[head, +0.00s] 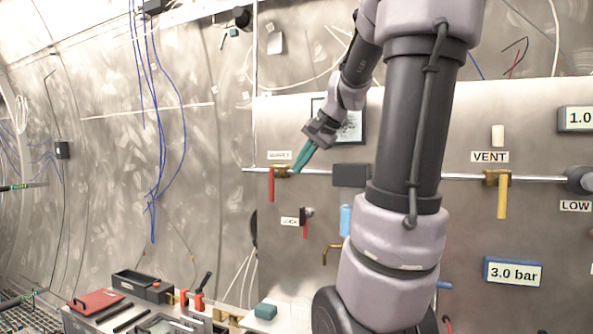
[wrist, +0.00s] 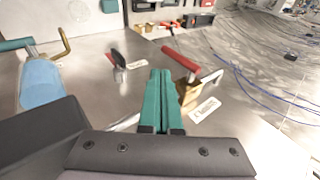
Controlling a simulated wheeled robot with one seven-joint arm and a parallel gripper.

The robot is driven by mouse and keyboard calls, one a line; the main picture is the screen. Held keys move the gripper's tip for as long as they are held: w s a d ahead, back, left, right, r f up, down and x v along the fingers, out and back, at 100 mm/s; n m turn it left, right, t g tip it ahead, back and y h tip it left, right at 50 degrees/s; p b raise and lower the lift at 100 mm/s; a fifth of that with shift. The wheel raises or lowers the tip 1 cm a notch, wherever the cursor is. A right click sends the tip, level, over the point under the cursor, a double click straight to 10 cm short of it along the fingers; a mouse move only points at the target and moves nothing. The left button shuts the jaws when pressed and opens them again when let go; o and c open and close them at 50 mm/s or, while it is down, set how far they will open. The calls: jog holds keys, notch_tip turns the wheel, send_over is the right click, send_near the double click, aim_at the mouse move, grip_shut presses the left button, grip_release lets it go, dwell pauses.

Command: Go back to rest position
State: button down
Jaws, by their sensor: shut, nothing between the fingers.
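My gripper (head: 303,158) has teal fingers and is shut and empty. In the head view it points down and left, close in front of the left valve on the pipe. That valve has a brass body (head: 281,171) and a red handle (head: 271,186) that hangs down. In the wrist view the closed fingers (wrist: 160,88) are beside the red handle (wrist: 181,62) and brass valve body (wrist: 188,92); I cannot tell whether they touch. A label with unclear print (head: 279,155) is above the valve. My arm covers the middle of the panel.
The VENT valve (head: 497,178) has a yellow handle hanging down. A 3.0 bar display (head: 513,272) is at right. A blue cylinder (head: 346,220) and a dark box (head: 351,175) are near my arm. A bench with tools (head: 110,316) stands lower left. Blue cables (head: 153,120) hang on the left wall.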

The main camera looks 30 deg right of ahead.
dwell(0.4)
jog(key=s+a+f+n, duration=0.3)
jog(key=s+a, duration=0.4)
jog(key=s+a+f+n, duration=0.3)
jog(key=s+a+n, duration=0.1)
jog(key=s+a, duration=0.3)
jog(key=shift+s+a+h, duration=0.15)
jog(key=shift+a+h, duration=0.25)
jog(key=shift+a, duration=0.25)
jog(key=shift+f, duration=0.1)
